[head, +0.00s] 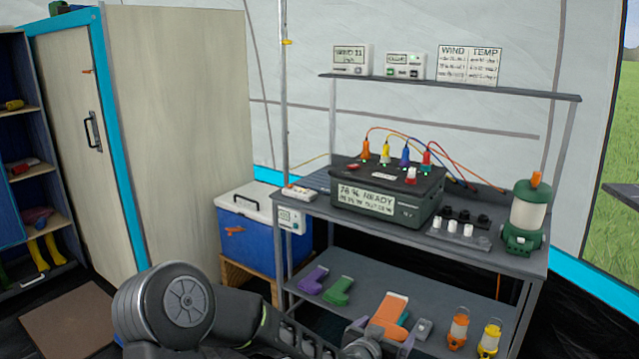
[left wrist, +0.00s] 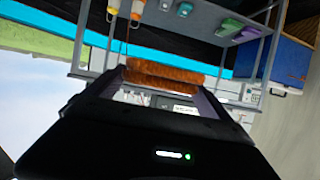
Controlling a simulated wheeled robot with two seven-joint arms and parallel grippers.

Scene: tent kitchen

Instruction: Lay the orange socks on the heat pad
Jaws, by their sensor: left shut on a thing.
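The orange socks (head: 387,312) show low in the head view, in front of the lower shelf, beside my left gripper (head: 378,336). In the left wrist view the orange, fuzzy socks (left wrist: 163,78) lie across between the fingers of my left gripper (left wrist: 155,98), which is shut on them. A dark ribbed flat surface (head: 312,180) at the left end of the bench top may be the heat pad; I cannot tell for sure. A white control box with a small display (head: 290,219) hangs at the bench's front left corner. My right gripper is not in view.
A dark power box (head: 390,210) with coloured plugs stands mid-bench. A green lantern (head: 525,214) and a charger block (head: 462,229) stand to its right. Purple (head: 313,279) and green socks (head: 339,291) lie on the lower shelf. A blue cooler (head: 250,232) stands left.

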